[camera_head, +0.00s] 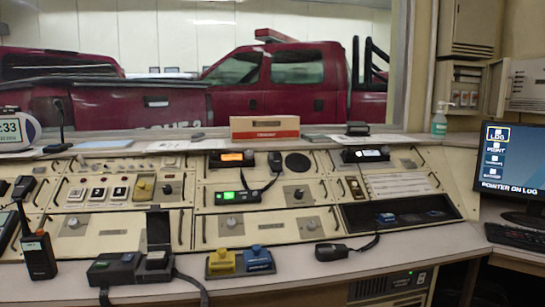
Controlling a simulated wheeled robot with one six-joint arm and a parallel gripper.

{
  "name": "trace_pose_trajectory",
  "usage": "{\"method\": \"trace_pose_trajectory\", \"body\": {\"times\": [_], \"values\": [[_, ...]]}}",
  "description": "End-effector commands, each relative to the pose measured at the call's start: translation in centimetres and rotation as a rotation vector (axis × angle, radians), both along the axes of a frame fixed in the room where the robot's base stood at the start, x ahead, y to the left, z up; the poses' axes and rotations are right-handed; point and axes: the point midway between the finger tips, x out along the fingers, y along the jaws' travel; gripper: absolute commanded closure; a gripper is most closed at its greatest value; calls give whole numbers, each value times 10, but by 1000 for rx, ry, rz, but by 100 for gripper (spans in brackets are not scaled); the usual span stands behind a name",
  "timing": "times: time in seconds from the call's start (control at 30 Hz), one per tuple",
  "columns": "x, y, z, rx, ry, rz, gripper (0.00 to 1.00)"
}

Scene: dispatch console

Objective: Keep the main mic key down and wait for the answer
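My gripper is not in view. A dark two-key box (114,270) stands at the desk's front edge, left of centre, with cables running from it. Its right key (156,260) sits below an upright black flap (158,228), which looks like a raised cover. Beside it is a base with a yellow key (222,262) and a blue key (258,259). A black hand mic (331,252) lies on the desk to the right, its cord running back to the console. I cannot tell which key is the main mic key, nor whether any key is down.
A radio with an orange display (232,158) sits above one with a green display (238,196) on the sloped console. A handheld radio (38,254) stands at left. A monitor (511,165) reading "POINTER ON LOG" and a keyboard (518,236) are at right. The front desk strip right of centre is mostly clear.

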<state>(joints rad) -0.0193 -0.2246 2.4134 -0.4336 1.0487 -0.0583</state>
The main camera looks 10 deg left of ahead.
Motion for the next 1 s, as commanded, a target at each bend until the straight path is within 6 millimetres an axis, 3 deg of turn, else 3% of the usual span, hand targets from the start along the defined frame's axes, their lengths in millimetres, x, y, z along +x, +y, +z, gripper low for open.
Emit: {"method": "trace_pose_trajectory", "body": {"times": [0.43, 1.0], "values": [[0, 0, 0, 0, 0, 0, 100], [0, 0, 0, 0, 0, 0, 100]]}}
